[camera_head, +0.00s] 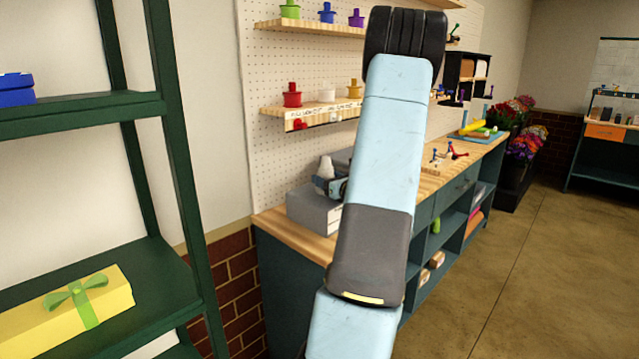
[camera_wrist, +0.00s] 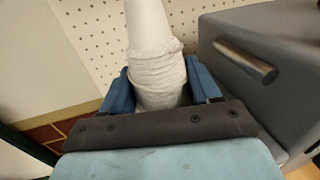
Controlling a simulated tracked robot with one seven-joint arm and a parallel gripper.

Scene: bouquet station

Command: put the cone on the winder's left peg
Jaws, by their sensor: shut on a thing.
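The white cone (camera_wrist: 153,60), wound with pale yarn, is between the two blue fingers of my gripper (camera_wrist: 160,88) in the wrist view. The gripper is shut on it. The cone (camera_head: 325,168) also shows small in the head view, with part of my gripper (camera_head: 334,186) beside it, above the grey winder box (camera_head: 312,208). In the wrist view the winder (camera_wrist: 292,70) is at the right, with one short metal peg (camera_wrist: 245,61) on it. The cone is to the left of this peg and apart from it. I cannot tell which peg this is; any other peg is hidden.
The winder stands on a wooden bench top (camera_head: 290,232) against a pegboard (camera_head: 285,150). A shelf (camera_head: 305,110) with spools hangs above it. A green rack (camera_head: 190,150) with a yellow gift box (camera_head: 65,312) stands at the left. The floor (camera_head: 510,270) at the right is clear.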

